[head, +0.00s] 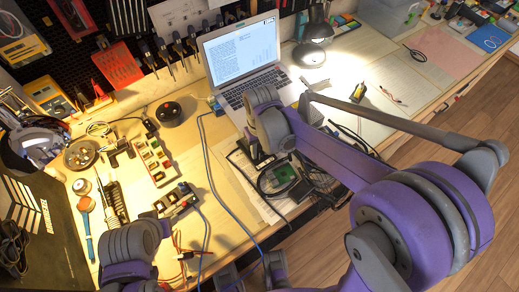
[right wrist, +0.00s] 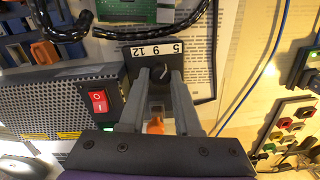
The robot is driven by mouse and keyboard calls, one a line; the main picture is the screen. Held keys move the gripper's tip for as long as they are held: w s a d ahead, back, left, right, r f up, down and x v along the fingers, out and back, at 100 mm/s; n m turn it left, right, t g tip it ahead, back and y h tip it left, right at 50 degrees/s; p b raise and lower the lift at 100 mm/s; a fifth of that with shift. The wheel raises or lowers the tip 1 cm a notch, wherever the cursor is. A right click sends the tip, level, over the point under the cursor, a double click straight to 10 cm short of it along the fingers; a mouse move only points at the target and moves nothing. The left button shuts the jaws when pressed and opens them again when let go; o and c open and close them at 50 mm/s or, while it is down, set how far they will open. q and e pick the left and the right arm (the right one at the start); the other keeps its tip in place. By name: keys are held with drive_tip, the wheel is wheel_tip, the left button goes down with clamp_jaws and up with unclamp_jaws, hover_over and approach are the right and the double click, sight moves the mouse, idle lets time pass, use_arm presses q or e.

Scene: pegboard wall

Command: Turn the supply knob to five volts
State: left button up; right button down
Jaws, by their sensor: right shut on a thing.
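The power supply (right wrist: 60,105) is a perforated grey metal box in the right wrist view. Its black knob (right wrist: 158,72) sits on a dark panel below a white label strip (right wrist: 155,50) with the numbers 5, 9 and 12. My right gripper (right wrist: 159,76) is shut on the knob, one finger on each side. The knob's pointer is too small to read surely. In the head view my right gripper (head: 258,148) is over the bench in front of the laptop, and the supply is mostly hidden there. My left arm shows at the lower left; its fingertips are not clear.
A red rocker switch (right wrist: 98,100) is left of my right gripper. Black cables (right wrist: 150,32) and a green circuit board (right wrist: 128,10) lie beyond the knob. A laptop (head: 243,60), a lit lamp (head: 312,40) and a blue cable (head: 212,170) are around the arm.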

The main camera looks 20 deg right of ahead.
sight(261, 153)
use_arm(q)
drive_tip(key=shift+f, duration=0.1)
use_arm(e)
drive_tip(key=shift+m, duration=2.2)
drive_tip(key=c, duration=0.6)
unclamp_jaws()
use_arm(q)
drive_tip(key=shift+w+r+p, duration=0.1)
drive_tip(key=shift+r+p, duration=0.45)
drive_tip(key=shift+r, duration=0.1)
use_arm(e)
wheel_tip(261, 153, up, 11)
drive_tip(key=shift+d, duration=0.15)
